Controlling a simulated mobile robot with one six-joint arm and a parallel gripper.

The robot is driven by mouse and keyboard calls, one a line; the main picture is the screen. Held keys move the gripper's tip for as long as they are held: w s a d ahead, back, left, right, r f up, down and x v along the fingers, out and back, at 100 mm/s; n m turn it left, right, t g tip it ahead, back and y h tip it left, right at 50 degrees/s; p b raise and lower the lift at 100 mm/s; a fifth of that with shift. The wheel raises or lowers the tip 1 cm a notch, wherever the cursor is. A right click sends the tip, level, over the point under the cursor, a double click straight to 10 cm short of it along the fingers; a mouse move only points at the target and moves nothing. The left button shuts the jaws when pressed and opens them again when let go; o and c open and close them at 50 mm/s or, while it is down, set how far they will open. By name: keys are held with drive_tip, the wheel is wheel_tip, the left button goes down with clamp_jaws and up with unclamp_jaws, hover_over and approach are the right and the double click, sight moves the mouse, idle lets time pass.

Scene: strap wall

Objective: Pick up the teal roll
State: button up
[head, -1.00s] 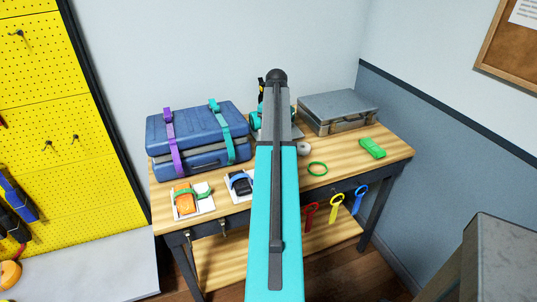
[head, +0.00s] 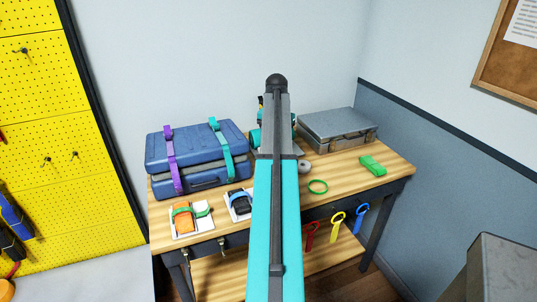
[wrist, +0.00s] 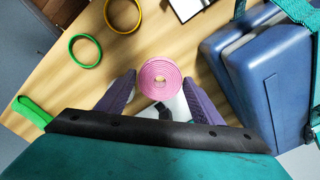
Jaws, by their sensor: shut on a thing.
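A pink-purple coiled roll (wrist: 148,84) sits between my two fingertips in the wrist view. My gripper (wrist: 160,80) is shut on it, one dark purple finger at each side. I see no roll that is clearly teal in either view. In the head view my own teal arm hides the gripper's tips and the held roll. A small grey roll (head: 305,167) lies on the wooden table just right of my arm.
A blue case (head: 195,150) with purple and teal straps stands at the left of the table (head: 345,180). A grey case (head: 338,128) is at the back right. Coloured loops hang in front.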

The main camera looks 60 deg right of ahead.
drive_tip(key=a+n+p, duration=0.3)
drive_tip(key=a+n, duration=0.1)
drive_tip(key=a, duration=0.4)
drive_tip(key=shift+s+a+r+p, duration=0.15)
drive_tip(key=shift+s+a+p, duration=0.15)
drive_tip(key=shift+s+p, duration=0.05)
idle(0.3)
